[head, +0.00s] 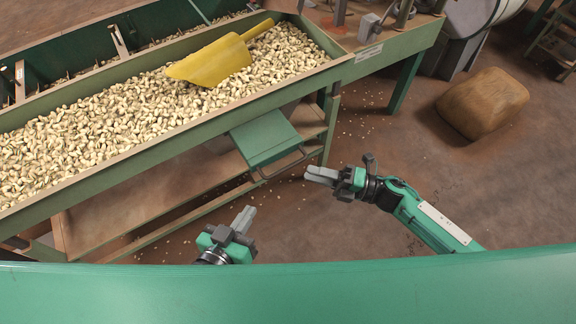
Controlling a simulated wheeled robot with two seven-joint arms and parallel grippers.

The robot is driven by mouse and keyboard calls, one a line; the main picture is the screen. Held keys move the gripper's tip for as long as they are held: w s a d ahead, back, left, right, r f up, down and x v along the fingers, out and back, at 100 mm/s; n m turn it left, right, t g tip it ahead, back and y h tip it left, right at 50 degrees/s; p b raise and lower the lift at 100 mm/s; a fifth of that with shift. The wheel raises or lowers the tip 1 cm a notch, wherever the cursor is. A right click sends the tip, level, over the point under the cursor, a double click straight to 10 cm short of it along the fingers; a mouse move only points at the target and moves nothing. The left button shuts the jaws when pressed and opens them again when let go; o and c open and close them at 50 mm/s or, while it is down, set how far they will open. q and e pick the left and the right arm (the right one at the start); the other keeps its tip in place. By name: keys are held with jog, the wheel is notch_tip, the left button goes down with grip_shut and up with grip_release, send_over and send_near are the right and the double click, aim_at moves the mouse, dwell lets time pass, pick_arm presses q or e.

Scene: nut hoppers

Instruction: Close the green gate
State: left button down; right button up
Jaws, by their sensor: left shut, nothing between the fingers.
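The green gate (264,138) is a flat green panel with a thin wire handle along its lower edge. It juts out from the front of the nut hopper (190,141), below the rim near the right end. My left gripper (243,218) is shut and empty, below the gate in the picture and apart from it. My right gripper (321,175) is to the right of the gate, its fingers pointing left towards the handle, with a gap between. Its two fingers lie close together, but whether they touch is unclear.
The hopper is full of pale nuts (130,120), with a yellow scoop (213,63) lying in them. A wooden shelf (150,195) is under the hopper. A brown sack (483,103) lies on the floor at right. Scattered nuts dot the otherwise open floor (370,140).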

aim_at(288, 166)
jog(key=x, duration=0.7)
jog(key=shift+a, duration=0.2)
jog(key=shift+w, duration=0.1)
grip_shut()
